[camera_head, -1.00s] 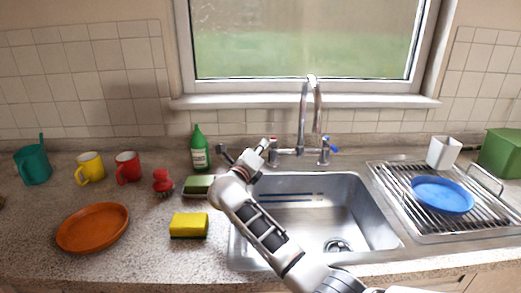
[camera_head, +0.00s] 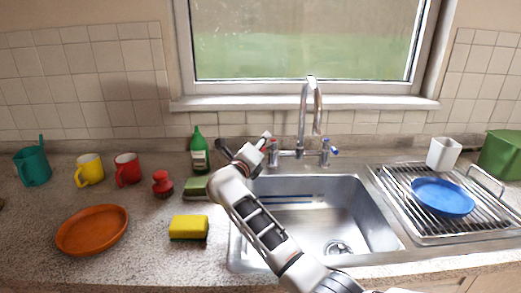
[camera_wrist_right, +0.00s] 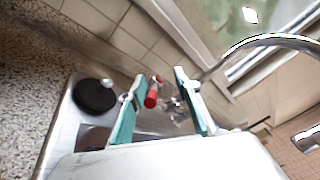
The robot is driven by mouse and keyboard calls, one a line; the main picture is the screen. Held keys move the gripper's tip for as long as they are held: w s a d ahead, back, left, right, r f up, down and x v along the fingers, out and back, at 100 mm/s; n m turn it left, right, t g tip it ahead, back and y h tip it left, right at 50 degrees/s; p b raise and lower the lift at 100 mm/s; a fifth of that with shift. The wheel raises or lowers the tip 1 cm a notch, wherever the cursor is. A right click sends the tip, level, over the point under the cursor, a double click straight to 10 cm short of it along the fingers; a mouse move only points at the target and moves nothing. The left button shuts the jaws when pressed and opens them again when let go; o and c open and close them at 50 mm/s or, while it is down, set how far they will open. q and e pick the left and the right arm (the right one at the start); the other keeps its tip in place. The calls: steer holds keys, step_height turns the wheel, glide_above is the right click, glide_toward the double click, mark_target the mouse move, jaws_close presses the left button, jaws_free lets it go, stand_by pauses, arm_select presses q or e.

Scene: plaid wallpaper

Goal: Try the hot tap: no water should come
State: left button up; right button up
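The hot tap (camera_head: 273,154) with its red-marked handle stands at the back left of the sink (camera_head: 300,181). My right gripper (camera_head: 246,144) is at this tap and partly hides it in the head view. In the right wrist view my right gripper (camera_wrist_right: 159,80) is open, with teal-lined fingers apart. The red handle end (camera_wrist_right: 152,97) shows between the fingers; I cannot tell whether either finger touches it. The curved spout (camera_head: 303,110) rises behind the sink, and no water shows under it. My left gripper is not in view.
The blue-marked cold tap (camera_head: 326,151) stands right of the spout. A black disc (camera_wrist_right: 94,96) lies by the fingers. The drying rack (camera_head: 400,201) is at right.

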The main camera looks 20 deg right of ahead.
step_height(320, 180, up, 8)
steer(key=shift+f, duration=0.1)
